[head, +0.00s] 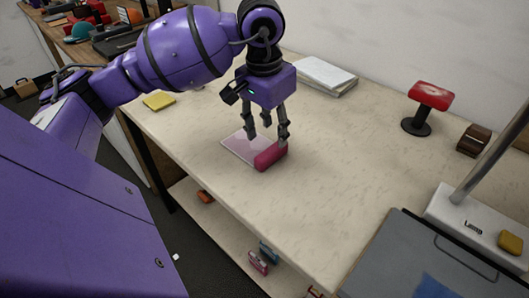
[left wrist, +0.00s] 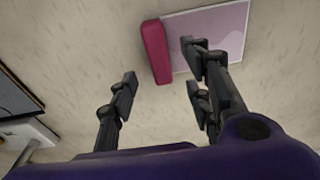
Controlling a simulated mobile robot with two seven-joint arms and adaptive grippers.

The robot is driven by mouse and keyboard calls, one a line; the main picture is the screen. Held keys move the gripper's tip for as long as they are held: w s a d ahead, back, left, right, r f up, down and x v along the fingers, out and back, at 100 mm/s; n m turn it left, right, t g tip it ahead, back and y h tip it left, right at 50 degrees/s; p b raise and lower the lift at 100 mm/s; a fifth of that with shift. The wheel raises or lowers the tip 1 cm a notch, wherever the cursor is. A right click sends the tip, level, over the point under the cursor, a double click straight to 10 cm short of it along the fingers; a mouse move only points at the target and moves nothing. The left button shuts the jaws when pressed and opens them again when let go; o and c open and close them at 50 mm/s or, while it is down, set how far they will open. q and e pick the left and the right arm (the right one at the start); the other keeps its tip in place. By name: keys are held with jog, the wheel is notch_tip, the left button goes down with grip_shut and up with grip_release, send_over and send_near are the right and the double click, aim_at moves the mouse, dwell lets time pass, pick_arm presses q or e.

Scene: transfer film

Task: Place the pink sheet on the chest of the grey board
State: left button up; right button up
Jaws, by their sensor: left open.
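The pink sheet (head: 238,146) lies flat on the pale table, with a thick dark pink bar (head: 268,158) along its near right end. In the left wrist view the sheet (left wrist: 228,22) and its bar (left wrist: 154,51) show at the top. My left gripper (head: 267,138) points down over the bar end, open, with nothing between its fingers. In the left wrist view its fingers (left wrist: 160,90) stand apart, with one side overlapping the sheet in the picture. The grey board (head: 395,262) is at the lower right, partly cut off, with a blue patch on it. My right gripper is not in view.
A lamp base (head: 470,222) with a yellow block (head: 510,243) stands beside the board. A red-topped stand (head: 430,97), a brown holder (head: 473,140) and a paper stack (head: 325,75) are farther back. A yellow pad (head: 158,101) lies left. The table's middle is clear.

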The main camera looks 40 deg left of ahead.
aim_at(272, 149)
pick_arm(q)
notch_tip(272, 149, down, 5)
jog(key=shift+w+f+p, duration=0.15)
jog(key=shift+f+p, duration=0.05)
jog(key=shift+p, duration=0.25)
jog(key=shift+d, duration=0.1)
jog(key=c, duration=1.1)
jog(key=shift+r, duration=0.1)
